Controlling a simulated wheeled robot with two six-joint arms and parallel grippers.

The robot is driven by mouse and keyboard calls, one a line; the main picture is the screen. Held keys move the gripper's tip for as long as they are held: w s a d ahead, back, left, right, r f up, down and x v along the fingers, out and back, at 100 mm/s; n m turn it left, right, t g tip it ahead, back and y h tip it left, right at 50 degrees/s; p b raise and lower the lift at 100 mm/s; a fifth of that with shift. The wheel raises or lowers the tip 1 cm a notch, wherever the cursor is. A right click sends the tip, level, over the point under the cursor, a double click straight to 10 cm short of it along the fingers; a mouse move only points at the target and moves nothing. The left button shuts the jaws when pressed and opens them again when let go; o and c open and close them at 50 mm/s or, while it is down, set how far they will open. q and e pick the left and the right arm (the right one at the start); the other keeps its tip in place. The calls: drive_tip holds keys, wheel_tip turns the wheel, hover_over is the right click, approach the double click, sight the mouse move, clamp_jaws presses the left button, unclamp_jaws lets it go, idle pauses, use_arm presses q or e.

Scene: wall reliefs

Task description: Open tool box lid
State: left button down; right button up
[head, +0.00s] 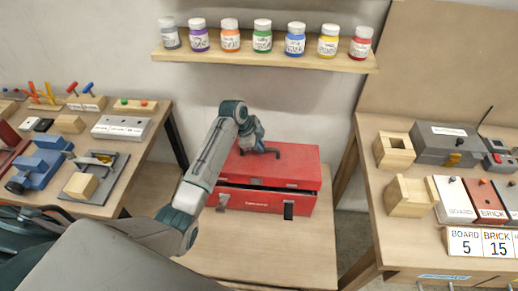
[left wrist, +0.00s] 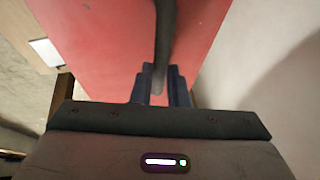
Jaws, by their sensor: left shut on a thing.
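The red tool box (head: 258,201) stands on a low wooden table in the middle of the head view. Its lid (head: 296,167) lies over the body, with a dark gap showing along the front and right edge. Two latches sit on the front, the right latch (head: 288,210) and the left latch (head: 223,202). My left gripper (head: 257,147) is at the dark handle (head: 272,153) on top of the lid. In the left wrist view my left gripper (left wrist: 161,88) is shut on the handle (left wrist: 165,38), above the red lid (left wrist: 105,45). My right gripper is not seen.
A shelf (head: 265,59) with several paint jars hangs on the wall behind the box. A left table (head: 100,208) holds tools and blocks. A right table (head: 400,255) holds wooden boxes and a grey case (head: 440,150). The low table (head: 270,250) is clear in front of the box.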

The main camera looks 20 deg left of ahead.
use_arm(q)
drive_tip(key=w+r, duration=0.1)
drive_tip(key=w+a, duration=0.1)
drive_tip(key=w, duration=0.1)
drive_tip(key=shift+r, duration=0.4)
drive_tip(key=shift+w+a+r, duration=0.2)
drive_tip(key=shift+w, duration=0.5)
drive_tip(key=shift+w+a+r, duration=0.2)
drive_tip(key=shift+w, duration=0.5)
drive_tip(key=shift+s, duration=0.1)
drive_tip(key=c, duration=1.4)
unclamp_jaws()
drive_tip(key=shift+f, duration=0.1)
